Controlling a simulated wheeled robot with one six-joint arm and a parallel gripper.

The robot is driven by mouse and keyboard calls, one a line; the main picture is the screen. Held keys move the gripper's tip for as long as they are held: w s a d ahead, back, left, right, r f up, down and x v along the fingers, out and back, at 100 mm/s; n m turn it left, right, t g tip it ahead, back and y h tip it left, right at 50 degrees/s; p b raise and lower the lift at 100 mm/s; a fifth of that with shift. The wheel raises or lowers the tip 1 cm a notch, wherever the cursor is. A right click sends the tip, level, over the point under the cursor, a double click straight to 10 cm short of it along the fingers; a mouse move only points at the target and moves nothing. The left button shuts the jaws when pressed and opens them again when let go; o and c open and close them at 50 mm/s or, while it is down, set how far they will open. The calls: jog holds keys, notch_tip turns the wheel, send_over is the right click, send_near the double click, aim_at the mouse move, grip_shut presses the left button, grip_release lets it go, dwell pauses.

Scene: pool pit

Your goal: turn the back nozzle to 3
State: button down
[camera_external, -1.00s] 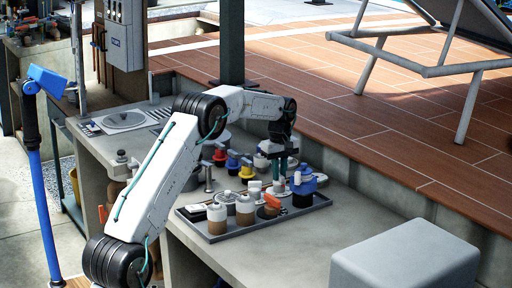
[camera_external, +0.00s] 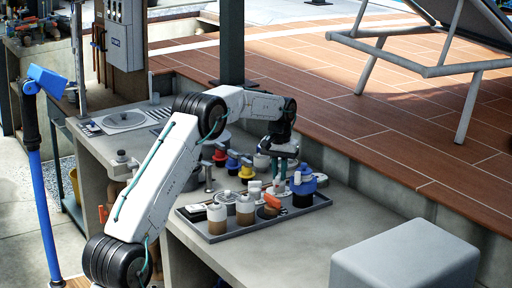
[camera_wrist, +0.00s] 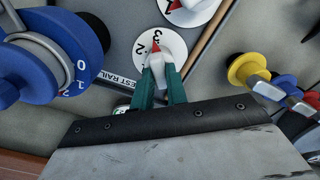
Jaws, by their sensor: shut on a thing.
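My gripper (camera_wrist: 160,82) is shut on the white back nozzle (camera_wrist: 156,61), its teal fingers on either side of it. The nozzle sits on a round white dial (camera_wrist: 138,57) with a 2 and a 3 showing. Its red pointer tip lies at or close to the 3. The fingers and the dark gripper body hide the lower part of the dial. In the external view my gripper (camera_external: 283,170) reaches down at the back of the dark tray (camera_external: 230,237), just left of the blue valve. The dial's numbers cannot be read there.
The blue valve (camera_wrist: 70,35), marked 0 and 1, stands close on the left. Another white dial (camera_wrist: 205,12) with a red pointer is just beyond. A yellow knob (camera_wrist: 243,70) stands to the right. White-topped brown jars (camera_external: 217,218) stand at the tray's front.

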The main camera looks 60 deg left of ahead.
aim_at(279, 174)
jog(key=shift+f+m, duration=0.1)
jog(key=shift+m, duration=0.6)
jog(key=c, duration=1.4)
grip_release()
notch_tip(279, 174, up, 8)
jog(key=shift+f, duration=0.1)
